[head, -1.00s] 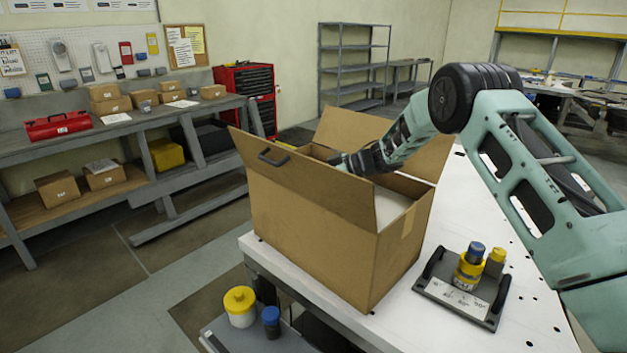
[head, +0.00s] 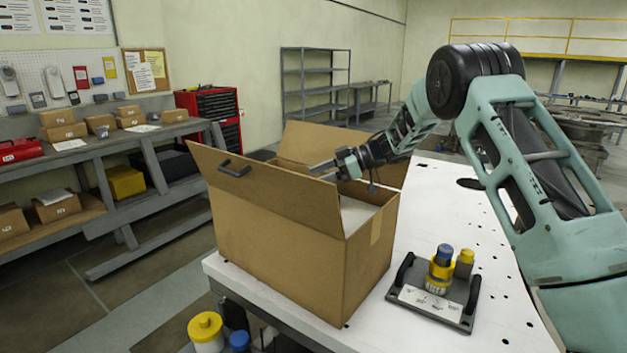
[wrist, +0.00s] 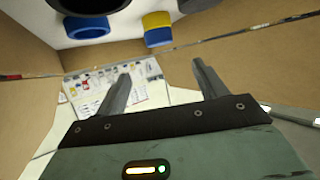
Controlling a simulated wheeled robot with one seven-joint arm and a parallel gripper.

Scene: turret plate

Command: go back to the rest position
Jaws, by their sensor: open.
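My gripper (head: 320,173) is at the opening of a large open cardboard box (head: 275,248), its fingers just above the rim and pointing left. It also shows in the wrist view (wrist: 160,78), with the two fingers spread apart and nothing between them. A white insert (head: 357,213) shows inside the box.
The box's raised flaps (head: 262,188) stand close around my gripper. A dark plate with handles (head: 432,302) bears blue and yellow turret parts (head: 442,268) on the white table (head: 490,225). A yellow-lidded jar (head: 205,328) stands lower left. The table right of the box is largely clear.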

